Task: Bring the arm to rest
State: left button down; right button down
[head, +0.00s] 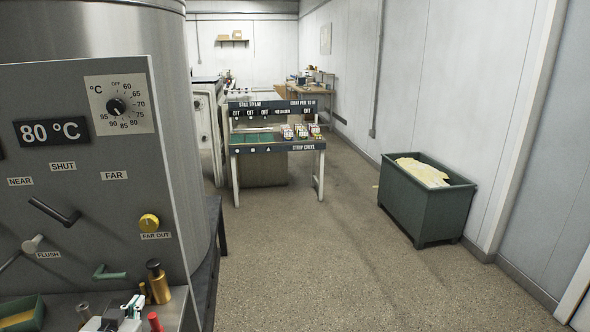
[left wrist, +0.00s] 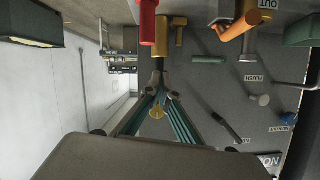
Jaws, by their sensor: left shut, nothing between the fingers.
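My left gripper (left wrist: 160,76) shows in the left wrist view, its two green-sided fingers drawn together at the tips. It is shut and empty, in front of the grey control panel (left wrist: 205,100). The yellow knob (left wrist: 158,110) shows between the fingers, behind them. My right gripper is in neither view.
The panel (head: 90,190) and steel tank (head: 170,120) fill the head view's left. A dark green bin (head: 425,215) is at right. A labelled rack (head: 277,147) stands farther back. The middle floor is clear.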

pick_arm(q)
jog(key=s+d+f+m+g, duration=0.2)
jog(key=s+f+m, duration=0.1)
jog(key=s, duration=0.4)
jog(key=s+d+f+m+g+y, duration=0.1)
jog(key=s+f+m+g, duration=0.1)
jog(key=s+f, duration=0.35)
jog(key=s+d+f+m+g, duration=0.2)
jog(key=s+m, duration=0.1)
jog(key=s, duration=0.6)
jog(key=d+f+n+t+h, duration=0.3)
jog(key=d+f+h, duration=0.3)
jog(key=d+f, duration=0.8)
jog(key=shift+w+d+f+h, duration=0.35)
jog(key=shift+d+f+h, duration=0.05)
jog(key=shift+f, duration=0.25)
dwell(0.9)
